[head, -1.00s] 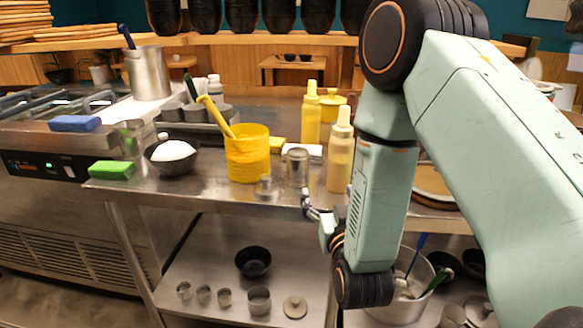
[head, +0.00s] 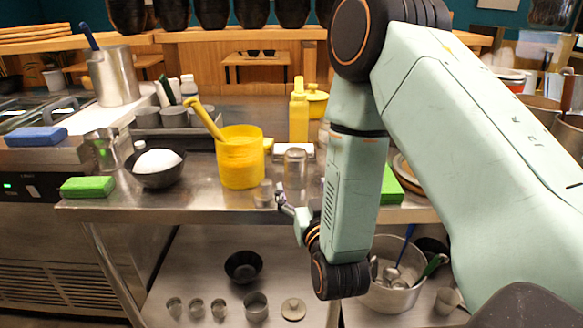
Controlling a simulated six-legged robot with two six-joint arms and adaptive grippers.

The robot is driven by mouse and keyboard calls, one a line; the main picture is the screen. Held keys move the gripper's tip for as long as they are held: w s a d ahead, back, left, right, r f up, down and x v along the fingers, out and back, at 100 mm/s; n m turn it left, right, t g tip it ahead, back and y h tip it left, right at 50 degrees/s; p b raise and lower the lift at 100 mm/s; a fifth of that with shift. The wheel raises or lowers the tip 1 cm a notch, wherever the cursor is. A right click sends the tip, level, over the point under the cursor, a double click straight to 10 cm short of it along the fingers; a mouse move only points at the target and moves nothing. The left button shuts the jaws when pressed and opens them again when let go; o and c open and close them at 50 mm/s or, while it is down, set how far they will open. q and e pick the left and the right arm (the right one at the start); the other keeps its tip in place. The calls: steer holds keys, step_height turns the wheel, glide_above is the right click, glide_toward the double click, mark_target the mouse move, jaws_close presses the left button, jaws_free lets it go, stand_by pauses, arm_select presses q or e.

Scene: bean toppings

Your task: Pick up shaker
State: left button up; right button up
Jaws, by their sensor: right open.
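A clear, greyish shaker with a metallic-looking top (head: 295,168) stands upright near the front edge of the steel table in the head view. My left gripper is not in view.
A yellow tub with a yellow handle (head: 240,165) stands left of the shaker. A black bowl (head: 155,178) and green sponge (head: 88,187) are farther left. A yellow bottle (head: 299,115) stands behind. A pot (head: 392,296) with utensils sits on the lower shelf.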

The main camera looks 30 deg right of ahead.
mark_target(298, 173)
steer(key=shift+w+d+r, duration=0.15)
steer(key=shift+w, duration=0.35)
steer(key=x, duration=0.3)
steer(key=b+x, duration=0.1)
steer(key=x, duration=0.1)
steer(key=shift+w+d+f, duration=0.1)
steer(key=shift+d+f, duration=0.15)
steer(key=shift+d, duration=0.15)
steer(key=shift+w+r, duration=0.1)
steer(key=shift+w, duration=0.3)
steer(key=shift+d, duration=0.1)
steer(key=c, duration=0.9)
step_height(298, 173, up, 10)
steer(key=p, duration=0.3)
steer(key=shift+w, duration=0.1)
